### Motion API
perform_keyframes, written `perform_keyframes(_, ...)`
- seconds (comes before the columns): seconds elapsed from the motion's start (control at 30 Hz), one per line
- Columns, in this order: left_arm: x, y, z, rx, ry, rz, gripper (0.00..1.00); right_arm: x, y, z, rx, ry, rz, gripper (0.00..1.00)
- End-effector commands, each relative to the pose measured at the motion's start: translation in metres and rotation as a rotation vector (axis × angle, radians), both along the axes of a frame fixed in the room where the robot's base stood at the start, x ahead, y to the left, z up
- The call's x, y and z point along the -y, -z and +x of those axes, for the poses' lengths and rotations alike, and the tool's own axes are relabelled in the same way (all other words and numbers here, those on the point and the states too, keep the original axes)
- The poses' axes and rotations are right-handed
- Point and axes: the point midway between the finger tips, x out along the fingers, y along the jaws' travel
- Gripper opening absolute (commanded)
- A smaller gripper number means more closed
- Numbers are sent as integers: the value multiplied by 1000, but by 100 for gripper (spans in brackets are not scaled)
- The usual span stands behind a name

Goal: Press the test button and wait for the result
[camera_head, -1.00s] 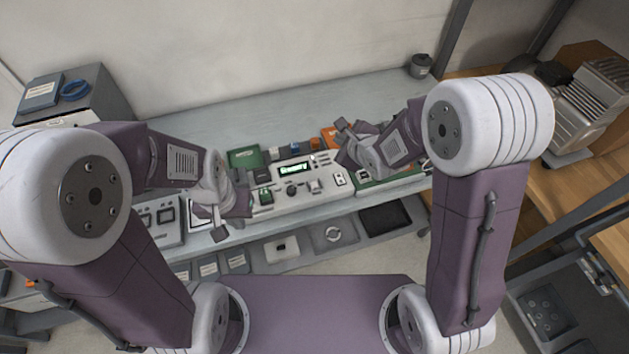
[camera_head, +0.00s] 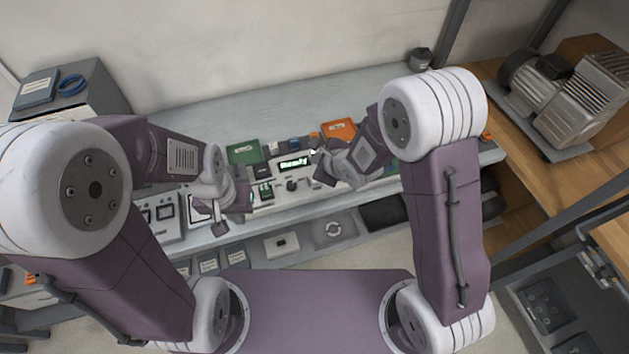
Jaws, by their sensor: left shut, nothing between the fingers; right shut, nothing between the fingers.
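The test panel (camera_head: 284,198) is a pale sloped console in the middle of the bench, with a lit green display (camera_head: 293,163) whose text is too small to read surely. Small dark knobs and switches sit below the display; I cannot tell which control is the test button. My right gripper (camera_head: 318,168) is shut and empty at the panel's right end, just right of the display, hiding that part. I cannot tell whether it touches the panel. My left gripper (camera_head: 217,222) is shut and empty at the panel's left end, in front of a meter box (camera_head: 163,215).
Trays (camera_head: 333,229) lie on a lower shelf in front. A compressor (camera_head: 572,95) sits on the wooden bench at right.

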Motion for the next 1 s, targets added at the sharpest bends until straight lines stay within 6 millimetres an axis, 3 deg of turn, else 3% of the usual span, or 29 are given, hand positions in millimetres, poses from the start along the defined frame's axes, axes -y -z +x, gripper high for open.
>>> perform_keyframes(0.03, 0, 13, 0, 0, 0, 0, 0, 0, 12, 0, 0, 0, 0, 0)
perform_keyframes(0.37, 0, 62, 0, 0, 0, 0, 0, 0, 59, 0, -1, 0, -1, 0)
perform_keyframes(0.57, 0, 72, 0, 0, 0, 0, 0, 0, 75, 0, 0, 0, 0, 0)
perform_keyframes(1.0, 0, 70, 0, 0, 0, 0, 0, 0, 74, 0, 0, 0, 0, 0)
